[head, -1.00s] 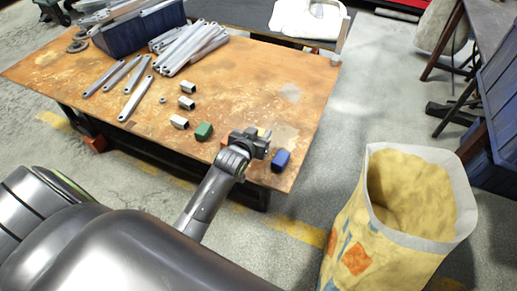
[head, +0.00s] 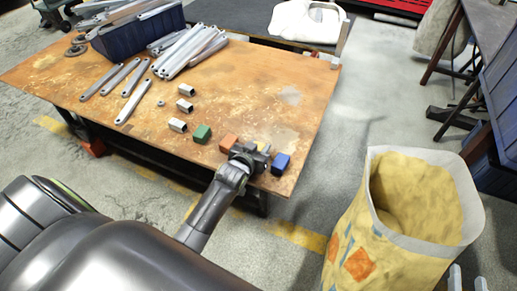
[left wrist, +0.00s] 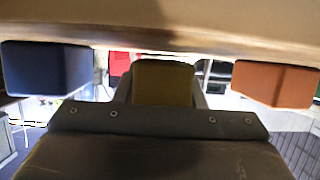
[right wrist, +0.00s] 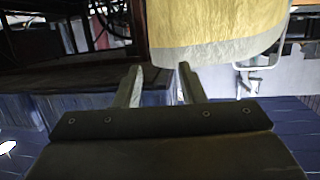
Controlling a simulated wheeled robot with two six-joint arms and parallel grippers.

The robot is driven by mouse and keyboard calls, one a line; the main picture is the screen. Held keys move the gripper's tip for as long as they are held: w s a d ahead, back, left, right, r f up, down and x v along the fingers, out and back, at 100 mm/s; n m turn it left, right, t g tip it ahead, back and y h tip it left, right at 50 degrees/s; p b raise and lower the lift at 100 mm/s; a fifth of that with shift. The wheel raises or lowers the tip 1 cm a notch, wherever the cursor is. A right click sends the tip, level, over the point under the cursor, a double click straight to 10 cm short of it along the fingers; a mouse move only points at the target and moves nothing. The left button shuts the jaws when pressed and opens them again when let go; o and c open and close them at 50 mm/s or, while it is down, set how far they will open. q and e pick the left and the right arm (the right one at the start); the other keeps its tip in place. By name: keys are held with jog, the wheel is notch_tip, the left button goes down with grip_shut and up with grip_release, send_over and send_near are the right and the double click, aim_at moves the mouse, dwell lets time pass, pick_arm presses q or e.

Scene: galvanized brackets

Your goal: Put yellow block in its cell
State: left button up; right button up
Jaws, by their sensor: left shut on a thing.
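The yellow block (left wrist: 163,82) is between the fingers of my left gripper (left wrist: 160,90), which is shut on it. In the head view my left gripper (head: 258,155) is low at the table's near edge, between an orange block (head: 228,143) and a blue block (head: 280,163); it hides the yellow block there. In the left wrist view the blue block (left wrist: 45,75) and orange block (left wrist: 273,83) flank it without touching. My right gripper (right wrist: 160,72) is open and empty, away from the table. I cannot make out a cell for the block.
On the wooden table (head: 110,68) are a green block (head: 202,133), several small metal pieces, flat brackets (head: 134,101) and a blue bin (head: 130,38). A large yellow sack (head: 400,255) stands right of the table, near my right gripper.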

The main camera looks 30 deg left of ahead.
pick_arm(q)
jog(key=shift+f, duration=0.1)
pick_arm(e)
jog(key=shift+s+a+f+g+y, duration=0.1)
jog(key=shift+s+f+g, duration=0.35)
jog(key=shift+f, duration=0.25)
jog(key=shift+s+a+f+g+y, duration=0.1)
jog(key=shift+s+f+g, duration=0.2)
jog(key=shift+f+g, duration=0.3)
jog(key=shift+s+a+f+g+y, duration=0.1)
jog(key=shift+s+f+g, duration=0.3)
jog(key=shift+f, duration=0.35)
pick_arm(q)
jog(key=shift+f, duration=0.2)
jog(key=o, duration=1.1)
jog(key=shift+c, duration=0.2)
pick_arm(e)
jog(key=shift+w+r+t, duration=0.25)
jog(key=shift+r, duration=0.1)
